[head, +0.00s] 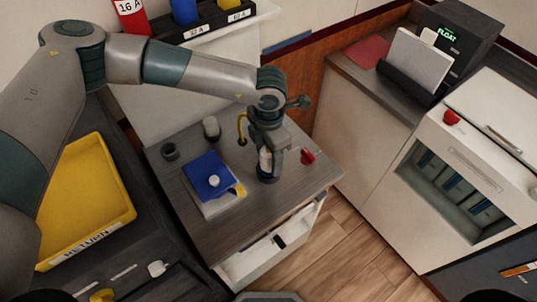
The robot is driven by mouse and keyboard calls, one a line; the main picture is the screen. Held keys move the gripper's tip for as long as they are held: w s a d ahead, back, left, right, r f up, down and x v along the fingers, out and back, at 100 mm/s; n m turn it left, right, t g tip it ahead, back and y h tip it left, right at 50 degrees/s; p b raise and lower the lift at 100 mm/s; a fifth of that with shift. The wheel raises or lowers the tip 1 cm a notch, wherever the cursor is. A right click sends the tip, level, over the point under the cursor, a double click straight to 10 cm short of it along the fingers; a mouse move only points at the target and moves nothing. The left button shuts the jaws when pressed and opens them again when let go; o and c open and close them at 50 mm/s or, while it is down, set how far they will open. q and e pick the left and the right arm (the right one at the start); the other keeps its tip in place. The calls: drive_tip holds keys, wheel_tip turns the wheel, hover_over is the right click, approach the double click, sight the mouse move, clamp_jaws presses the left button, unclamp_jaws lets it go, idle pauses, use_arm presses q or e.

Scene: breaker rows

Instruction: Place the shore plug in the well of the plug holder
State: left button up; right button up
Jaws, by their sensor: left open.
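My left gripper (268,167) points down over the right part of the grey wooden counter (225,230). It is open, with its fingers around or just in front of a small pale upright piece (265,158), which may be the shore plug. The fingers hide most of it, and I cannot tell whether they touch it. A dark round cup (169,151), possibly the plug holder, stands empty-looking at the counter's left edge. A grey cylinder with a pale top (211,128) stands at the back. My right gripper is not in view.
A blue-topped box with a white knob (212,181) lies left of the gripper. A yellow hooked piece (242,128) and a red piece (307,156) are close by. A drawer (270,249) stands open below. A yellow return tray (90,190) is left. The counter's front is clear.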

use_arm(q)
drive_tip(key=shift+r, duration=0.25)
wheel_tip(320, 180, up, 10)
drive_tip(key=b, duration=0.4)
drive_tip(key=shift+r, duration=0.9)
drive_tip(key=shift+s+f, duration=0.1)
